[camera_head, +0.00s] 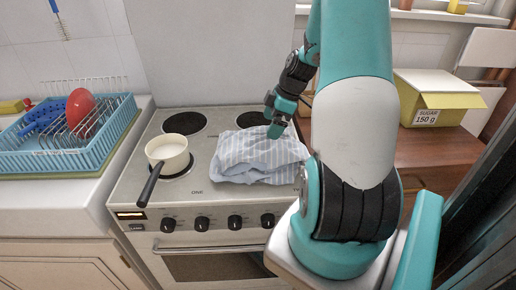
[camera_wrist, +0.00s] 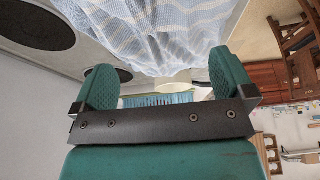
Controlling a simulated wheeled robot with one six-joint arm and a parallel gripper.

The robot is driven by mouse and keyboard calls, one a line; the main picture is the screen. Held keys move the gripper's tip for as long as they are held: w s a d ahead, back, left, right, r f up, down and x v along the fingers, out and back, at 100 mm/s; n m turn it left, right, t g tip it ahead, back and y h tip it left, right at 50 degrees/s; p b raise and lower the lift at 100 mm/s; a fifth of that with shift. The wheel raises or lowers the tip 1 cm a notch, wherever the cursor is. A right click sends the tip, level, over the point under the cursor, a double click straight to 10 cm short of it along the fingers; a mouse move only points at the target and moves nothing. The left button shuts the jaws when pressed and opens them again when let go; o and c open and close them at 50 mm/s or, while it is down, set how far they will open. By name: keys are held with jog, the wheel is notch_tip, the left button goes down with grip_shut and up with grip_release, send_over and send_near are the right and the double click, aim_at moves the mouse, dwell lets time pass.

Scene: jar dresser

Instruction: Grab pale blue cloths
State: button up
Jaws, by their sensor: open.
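Pale blue striped cloths (camera_head: 258,158) lie in a crumpled heap on the right part of the white stove top. They also show in the wrist view (camera_wrist: 150,32), filling the top middle beyond my fingers. My gripper (camera_head: 277,122) is just above the upper right edge of the heap in the head view. In the wrist view its two teal fingers (camera_wrist: 163,88) stand wide apart with nothing between them. I cannot tell whether a fingertip touches the cloth. How many cloths are in the heap is not clear.
A cream saucepan (camera_head: 167,153) with a black handle stands on the stove, left of the cloths. A blue dish rack (camera_head: 70,150) is on the left counter. A yellow sugar box (camera_head: 428,98) stands on the brown wooden surface (camera_head: 432,148) at right.

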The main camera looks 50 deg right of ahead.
aim_at(258, 141)
jog(key=x, duration=0.5)
jog(key=shift+p, duration=0.3)
jog(key=shift+w+a+r+p+x, duration=0.15)
jog(key=shift+p+x, duration=0.15)
jog(key=shift+x, duration=0.6)
jog(key=shift+w+p+x, duration=0.15)
jog(key=shift+p+x, duration=0.2)
jog(key=shift+x, duration=0.5)
jog(key=shift+w+a+r+p+x, duration=0.15)
jog(key=shift+p+x, duration=0.15)
jog(key=shift+x, duration=0.6)
jog(key=shift+d, duration=0.1)
jog(key=c, duration=0.9)
